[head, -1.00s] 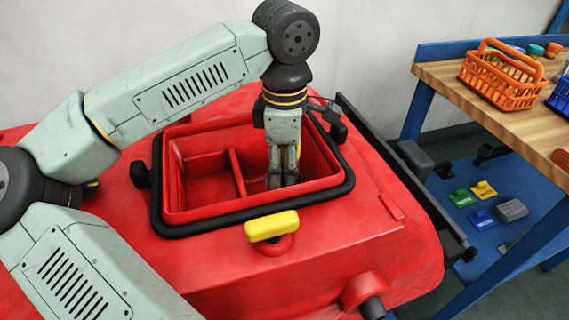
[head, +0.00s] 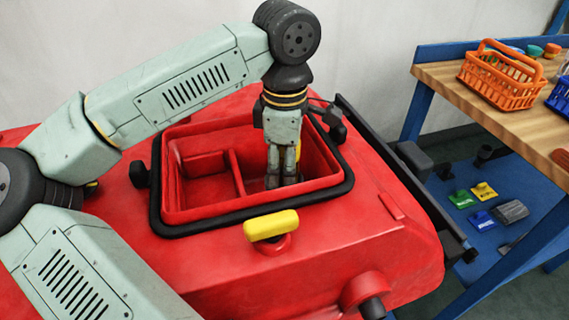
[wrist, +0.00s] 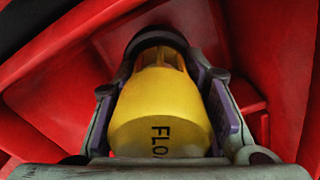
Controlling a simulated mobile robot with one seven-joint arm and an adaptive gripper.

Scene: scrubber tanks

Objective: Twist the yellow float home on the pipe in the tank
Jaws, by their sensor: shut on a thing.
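The yellow float (wrist: 160,105) fills the middle of the wrist view, with dark letters "FLO" showing on its side. My gripper (head: 282,181) points straight down into the right compartment of the red tank (head: 252,212). Its fingers stand on both sides of the float in the wrist view, their purple-grey pads against it, so it is shut on the float.
A divider (head: 237,172) splits the tank opening; the left compartment is empty. Red walls stand close around my gripper. A yellow handle (head: 271,225) sits in front of the rim. To the right, a bench holds an orange basket (head: 502,80), with tags on the blue shelf below.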

